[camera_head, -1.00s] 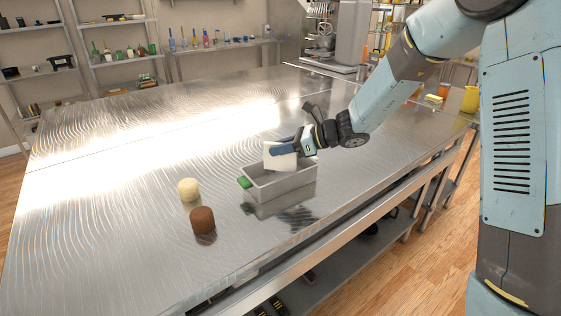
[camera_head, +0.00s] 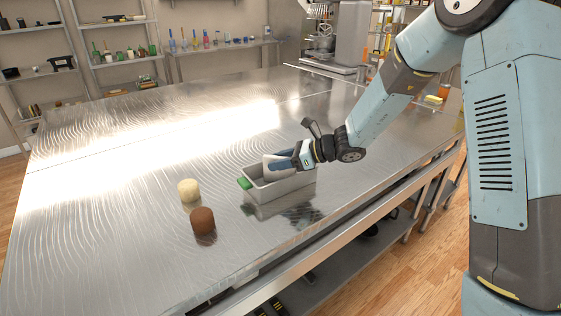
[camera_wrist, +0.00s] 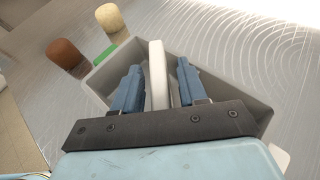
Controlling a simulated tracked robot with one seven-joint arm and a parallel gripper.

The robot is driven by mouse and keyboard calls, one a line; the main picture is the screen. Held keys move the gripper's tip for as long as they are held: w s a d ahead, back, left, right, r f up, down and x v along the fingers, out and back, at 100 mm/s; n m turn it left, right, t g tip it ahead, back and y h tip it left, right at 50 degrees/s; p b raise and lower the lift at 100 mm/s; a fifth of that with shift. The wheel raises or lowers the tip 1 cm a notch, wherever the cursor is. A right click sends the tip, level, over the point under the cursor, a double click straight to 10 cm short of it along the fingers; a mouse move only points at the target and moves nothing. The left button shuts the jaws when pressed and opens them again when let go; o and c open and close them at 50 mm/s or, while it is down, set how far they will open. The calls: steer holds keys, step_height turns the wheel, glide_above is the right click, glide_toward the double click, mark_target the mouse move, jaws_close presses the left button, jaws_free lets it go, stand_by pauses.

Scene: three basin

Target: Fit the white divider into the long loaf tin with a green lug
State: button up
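The grey long loaf tin (camera_head: 285,188) stands on the steel table, with its green lug (camera_head: 244,183) on the left end. The tin also fills the middle of the wrist view (camera_wrist: 226,92), with the lug (camera_wrist: 105,54) at upper left. The white divider (camera_wrist: 158,75) stands on edge within the tin's outline, between its long walls; its lower edge is hidden. In the head view the divider (camera_head: 270,161) shows just above the rim. My gripper (camera_wrist: 158,82) is over the tin, with one blue finger on each side of the divider and a visible gap at both sides.
A cream cylinder (camera_head: 188,189) and a brown cylinder (camera_head: 203,221) stand left of the tin; both show in the wrist view. The table's front edge runs close by on the right. The table to the left and behind is clear.

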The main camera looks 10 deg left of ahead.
steer(key=shift+o, duration=0.3)
steer(key=shift+r, duration=0.15)
steer(key=v, duration=1.2)
steer(key=s+d+r+n+t+h, duration=0.2)
steer(key=s+d+r+n+h, duration=0.2)
steer(key=s+d+n, duration=0.2)
steer(key=s+d+r+n+t+h, duration=0.2)
steer(key=s+d+r+n+h, duration=0.3)
steer(key=s+d, duration=0.6)
steer(key=s+d+r+n+t+h, duration=0.1)
steer(key=s+d+r+n+h, duration=0.3)
steer(key=s+d, duration=0.5)
steer(key=shift+d+r+n+t, duration=0.4)
steer(key=shift+d+r+n, duration=0.2)
steer(key=shift+d+n, duration=0.9)
